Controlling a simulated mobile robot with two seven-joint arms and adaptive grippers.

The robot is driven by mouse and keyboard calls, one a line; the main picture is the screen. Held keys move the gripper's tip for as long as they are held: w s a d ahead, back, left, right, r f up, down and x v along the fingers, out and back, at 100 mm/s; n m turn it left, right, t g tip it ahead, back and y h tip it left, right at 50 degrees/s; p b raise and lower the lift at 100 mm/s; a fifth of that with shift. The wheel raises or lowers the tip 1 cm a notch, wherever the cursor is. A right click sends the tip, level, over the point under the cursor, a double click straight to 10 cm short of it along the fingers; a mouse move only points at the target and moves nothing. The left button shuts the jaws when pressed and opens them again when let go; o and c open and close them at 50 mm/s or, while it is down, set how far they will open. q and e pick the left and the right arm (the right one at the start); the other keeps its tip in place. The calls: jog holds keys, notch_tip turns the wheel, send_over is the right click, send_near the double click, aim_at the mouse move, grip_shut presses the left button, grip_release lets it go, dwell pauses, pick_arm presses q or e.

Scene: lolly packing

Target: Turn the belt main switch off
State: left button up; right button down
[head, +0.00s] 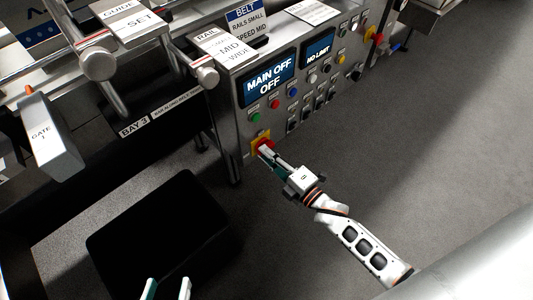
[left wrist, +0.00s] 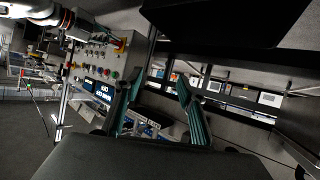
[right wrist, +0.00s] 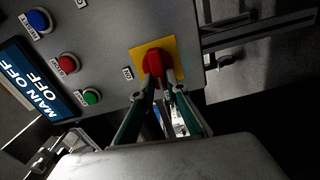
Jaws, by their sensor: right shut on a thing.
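The belt main switch (right wrist: 154,64) is a red knob on a yellow plate (right wrist: 178,48), low on the grey control panel. In the head view the switch (head: 264,144) is partly hidden by my right gripper (head: 268,152). In the right wrist view my right gripper (right wrist: 163,90) is shut on the red knob, with a fingertip at each side of it. The panel display (head: 268,80) reads "MAIN OFF OFF". My left gripper (head: 167,289) shows at the bottom edge of the head view. Its fingers (left wrist: 158,84) are apart and empty in the left wrist view.
Green, red and blue buttons (head: 275,103) sit above the switch on the panel. A second display (head: 318,50) reads "NO LIMIT". Another red and yellow control (head: 374,35) is at the panel's far end. Rails and a "GATE 1" block (head: 48,135) stand at left. The floor at right is clear.

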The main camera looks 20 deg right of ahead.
pick_arm(q)
jog(key=shift+w+r, duration=0.3)
jog(key=shift+r, duration=0.05)
pick_arm(e)
jog(key=shift+f+n, duration=0.2)
jog(key=shift+n, duration=0.3)
pick_arm(q)
jog(key=shift+s+d+f, duration=0.15)
jog(key=shift+s+f, duration=0.05)
pick_arm(e)
jog(key=c, duration=2)
grip_release()
pick_arm(q)
jog(key=shift+s+f, duration=0.1)
pick_arm(e)
jog(key=shift+s, duration=0.15)
jog(key=v, duration=1.1)
jog(key=shift+s+d+r, duration=0.15)
jog(key=shift+s, duration=0.25)
